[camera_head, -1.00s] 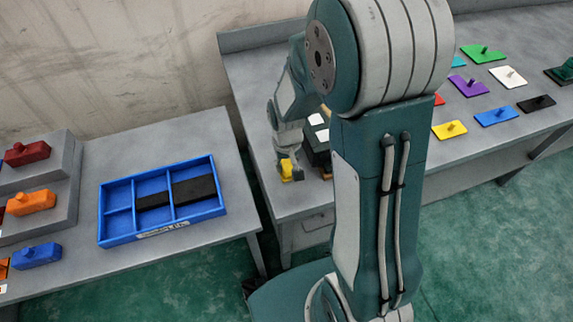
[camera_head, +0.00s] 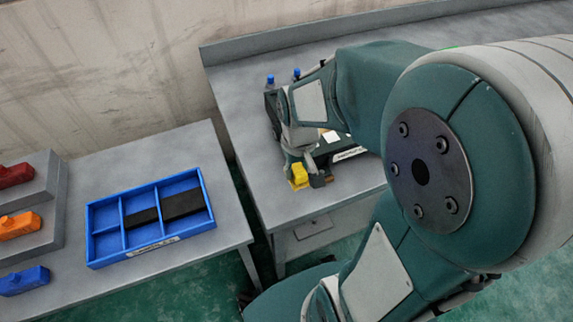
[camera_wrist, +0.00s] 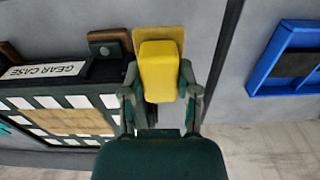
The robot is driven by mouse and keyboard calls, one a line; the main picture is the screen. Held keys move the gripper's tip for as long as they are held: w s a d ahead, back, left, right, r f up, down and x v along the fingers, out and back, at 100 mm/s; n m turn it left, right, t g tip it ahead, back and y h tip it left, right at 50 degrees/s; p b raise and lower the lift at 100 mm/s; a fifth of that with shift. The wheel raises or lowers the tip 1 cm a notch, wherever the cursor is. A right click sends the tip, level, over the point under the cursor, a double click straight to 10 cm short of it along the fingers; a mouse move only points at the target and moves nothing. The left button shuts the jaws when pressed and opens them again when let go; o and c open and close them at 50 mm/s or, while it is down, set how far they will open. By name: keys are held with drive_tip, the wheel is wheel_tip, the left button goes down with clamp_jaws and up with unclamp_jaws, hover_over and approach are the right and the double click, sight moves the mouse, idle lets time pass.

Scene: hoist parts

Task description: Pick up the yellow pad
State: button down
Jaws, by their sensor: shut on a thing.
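The yellow pad (camera_wrist: 158,70) is a bright yellow block between my two fingers in the wrist view, with a duller yellow flat part showing behind its far end. It also shows in the head view (camera_head: 299,176), over the near left corner of the right-hand table (camera_head: 245,125). My gripper (camera_wrist: 160,93) is shut on it, one finger on each side. In the head view my gripper (camera_head: 303,160) is partly hidden by its own wrist. I cannot tell whether the pad touches the table.
A dark case labelled GEAR CASE (camera_wrist: 70,100) stands close beside my gripper. A blue divided tray (camera_head: 105,246) with black pieces in it is on the left table, across a gap. Red (camera_head: 15,175), orange (camera_head: 20,225) and blue (camera_head: 25,281) blocks stand farther left.

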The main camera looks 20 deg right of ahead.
drive_tip(key=s+d+r, duration=0.2)
drive_tip(key=s+r, duration=0.1)
drive_tip(key=s, duration=0.3)
drive_tip(key=shift+d, duration=0.3)
drive_tip(key=c, duration=1.3)
unclamp_jaws()
drive_tip(key=shift+c, duration=0.3)
